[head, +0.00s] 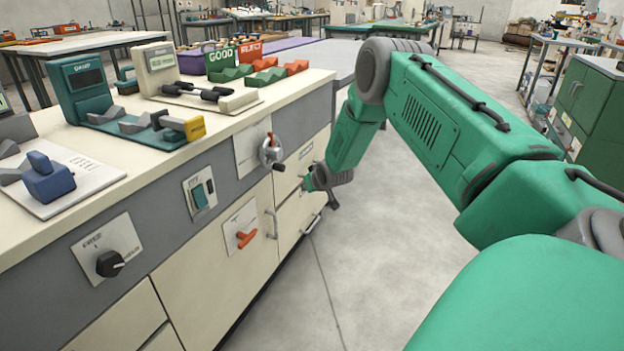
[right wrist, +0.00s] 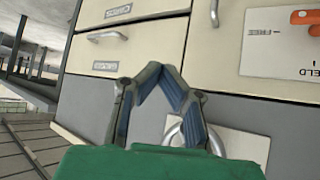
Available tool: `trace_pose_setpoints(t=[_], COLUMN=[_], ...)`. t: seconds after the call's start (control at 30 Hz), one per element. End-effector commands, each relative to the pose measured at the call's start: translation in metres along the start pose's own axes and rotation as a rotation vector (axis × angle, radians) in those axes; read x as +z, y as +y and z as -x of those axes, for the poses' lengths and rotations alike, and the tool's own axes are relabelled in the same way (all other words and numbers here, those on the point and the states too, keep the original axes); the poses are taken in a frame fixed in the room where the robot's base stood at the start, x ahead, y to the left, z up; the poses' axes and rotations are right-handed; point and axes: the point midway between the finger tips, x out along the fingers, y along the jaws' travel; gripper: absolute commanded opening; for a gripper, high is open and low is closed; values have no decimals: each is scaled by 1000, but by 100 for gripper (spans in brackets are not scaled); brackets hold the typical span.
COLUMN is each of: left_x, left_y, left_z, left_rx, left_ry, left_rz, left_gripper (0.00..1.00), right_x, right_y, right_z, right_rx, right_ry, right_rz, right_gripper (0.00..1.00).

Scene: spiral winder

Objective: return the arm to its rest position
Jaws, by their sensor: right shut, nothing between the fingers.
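My right arm (head: 450,120) is green with grey joints. It reaches out from the lower right and bends down beside the bench front. My right gripper (head: 331,187) is near the drawers, to the right of the metal crank (head: 271,152) on the bench's grey panel. In the right wrist view, the gripper (right wrist: 158,70) is shut with its fingertips together and nothing between them. Drawer fronts lie beyond the fingers, and the crank (right wrist: 184,131) is partly hidden behind the right finger. My left gripper is not in view.
The bench (head: 285,95) runs along the left, with gauges and green and red trays on top. Its front has a black knob (head: 110,264), a switch (head: 200,194), an orange handle (head: 245,237) and drawer handles. The floor (head: 385,230) right of the bench is clear.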

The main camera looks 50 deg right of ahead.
Motion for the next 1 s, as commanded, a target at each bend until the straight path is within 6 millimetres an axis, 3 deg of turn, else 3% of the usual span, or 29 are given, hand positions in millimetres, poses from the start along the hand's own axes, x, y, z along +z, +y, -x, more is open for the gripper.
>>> trace_pose_setpoints(t=[0.13,0.43,0.57,0.67,0.77,0.9,1.0], left_x=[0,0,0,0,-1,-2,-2], left_y=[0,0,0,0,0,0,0], left_z=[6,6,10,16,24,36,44], left_rx=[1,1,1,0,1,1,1], left_ry=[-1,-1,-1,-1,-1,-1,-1], left_rz=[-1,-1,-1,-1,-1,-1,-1], left_gripper=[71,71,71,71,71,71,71], right_x=[0,-2,14,48,98,175,229], right_y=[8,3,-19,-57,-105,-158,-182], right_z=[11,18,22,34,60,115,165], right_rx=[1,4,-20,-62,-114,-169,-195], right_ry=[-2,1,-31,-94,-186,-327,-433], right_rz=[-2,6,17,39,73,134,188], right_gripper=[0,0,0,0,0,0,0])
